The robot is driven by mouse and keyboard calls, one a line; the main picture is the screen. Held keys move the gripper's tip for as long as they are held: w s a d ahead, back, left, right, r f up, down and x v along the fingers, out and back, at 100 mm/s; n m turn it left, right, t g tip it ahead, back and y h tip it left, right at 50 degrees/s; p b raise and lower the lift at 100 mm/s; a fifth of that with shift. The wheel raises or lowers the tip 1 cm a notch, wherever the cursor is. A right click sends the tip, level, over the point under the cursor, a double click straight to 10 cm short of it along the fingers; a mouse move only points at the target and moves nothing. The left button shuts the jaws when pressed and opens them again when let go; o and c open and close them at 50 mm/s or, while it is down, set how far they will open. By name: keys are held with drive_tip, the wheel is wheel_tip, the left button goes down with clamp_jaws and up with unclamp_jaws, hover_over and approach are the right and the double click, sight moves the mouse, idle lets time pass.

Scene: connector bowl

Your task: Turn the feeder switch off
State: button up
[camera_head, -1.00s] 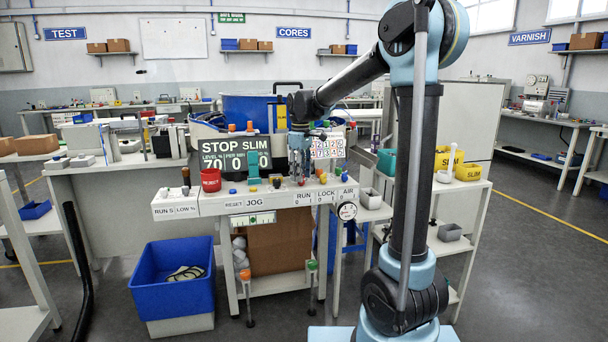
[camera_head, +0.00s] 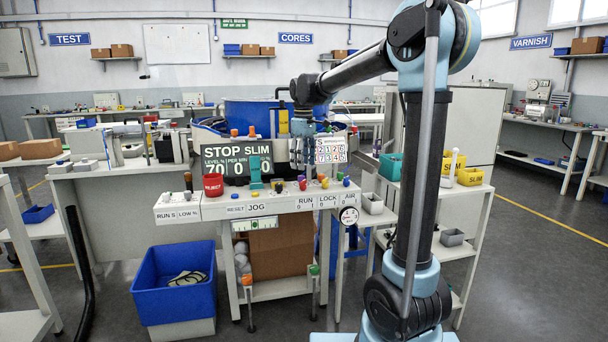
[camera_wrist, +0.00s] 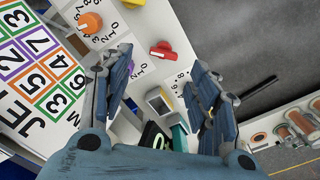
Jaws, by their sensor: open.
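A red knob (camera_head: 302,184) stands near the RUN label and a yellow knob (camera_head: 324,183) near LOCK. The display (camera_head: 235,160) reads STOP SLIM, level 70, 0 per minute. I cannot tell which knob is the feeder switch. My gripper (camera_head: 303,160) hangs above the console, open and empty. In the wrist view, a red lever knob (camera_wrist: 162,50) lies ahead between the open fingers (camera_wrist: 160,72), apart from them; an orange knob (camera_wrist: 90,22) lies left.
A number card (camera_head: 331,150) stands behind the console, near my gripper. A red REJECT cup (camera_head: 213,185) sits at the console's left. A blue bin (camera_head: 174,300) stands on the floor.

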wheel_tip(320, 180, up, 6)
drive_tip(key=shift+w+f, duration=0.1)
drive_tip(key=shift+f, duration=0.1)
drive_tip(key=shift+d, duration=0.1)
drive_tip(key=s+d+f+m, duration=0.3)
drive_tip(key=s+d+f, duration=0.1)
drive_tip(key=s+d, duration=0.55)
drive_tip(key=s+d+f+m+t, duration=0.1)
drive_tip(key=s+d+f+m, duration=0.3)
drive_tip(key=s+f, duration=0.7)
drive_tip(key=s+d+f+m+t, duration=0.1)
drive_tip(key=s+d+f+m, duration=0.4)
drive_tip(key=s+d+f, duration=0.4)
drive_tip(key=s+f, duration=0.3)
drive_tip(key=shift+s+d, duration=0.25)
